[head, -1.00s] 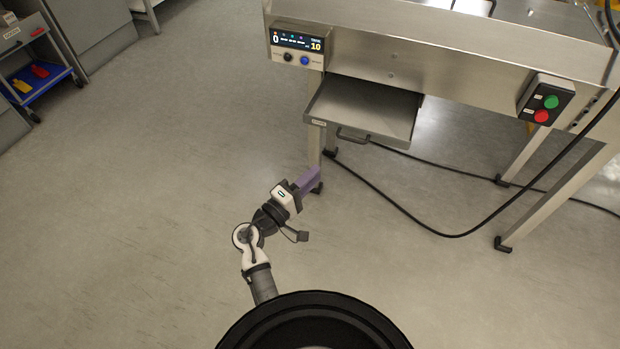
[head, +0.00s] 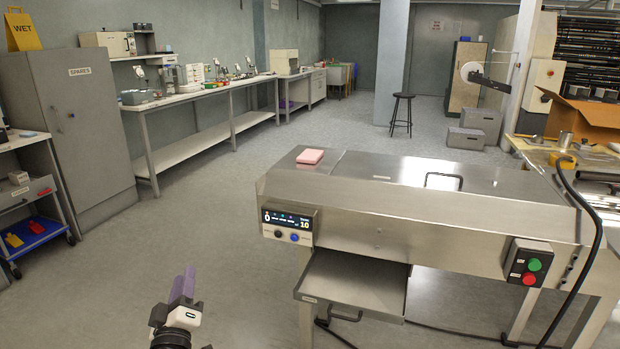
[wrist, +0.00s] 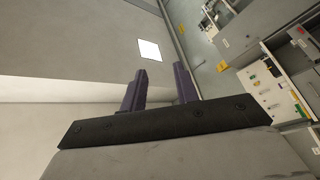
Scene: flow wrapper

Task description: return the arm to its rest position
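My gripper (head: 183,286) is at the lower left of the head view, pointing up, with purple fingers and a white and black body. It is in free air to the left of the steel machine and touches nothing that I can see. In the wrist view my gripper (wrist: 160,75) shows two purple fingers standing apart with nothing between them. The rest of my arm is mostly cut off by the bottom edge of the head view.
The steel flow wrapper (head: 430,208) stands at the right, with a pink block (head: 310,156) on top and a pulled-out tray (head: 352,284) below its panel. A grey cabinet (head: 75,135) and blue-shelved cart (head: 32,234) stand left. Floor between is clear.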

